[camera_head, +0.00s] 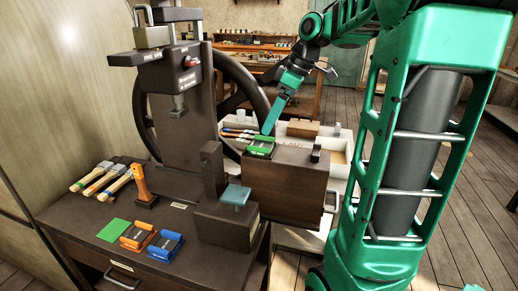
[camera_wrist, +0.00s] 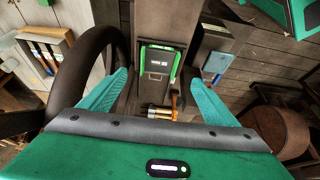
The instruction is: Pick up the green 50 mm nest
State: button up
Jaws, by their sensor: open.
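The green nest (camera_head: 261,146) lies on top of a dark brown block beside the press, near the handwheel. It has a green frame around a dark middle with a pale label. In the wrist view the green nest (camera_wrist: 158,61) shows upper centre, beyond and between the two fingers. My gripper (camera_head: 269,127) is just above the nest in the head view, pointing down. In the wrist view my gripper (camera_wrist: 159,78) has its teal fingers spread wide with nothing held. Whether a finger touches the nest cannot be told.
The press column (camera_head: 188,95) and large handwheel (camera_head: 243,88) stand close left of my gripper. An orange nest (camera_head: 137,236), a blue nest (camera_head: 166,246) and a green plate (camera_head: 114,230) lie on the front bench. Several brushes (camera_head: 98,178) lie at its left. A small dark block (camera_head: 315,153) sits right of the nest.

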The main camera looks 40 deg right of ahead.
aim_at(260, 145)
jog(key=shift+x, duration=4.1)
jog(key=shift+w+d, duration=0.1)
jog(key=shift+d, duration=0.1)
jog(key=c, duration=1.5)
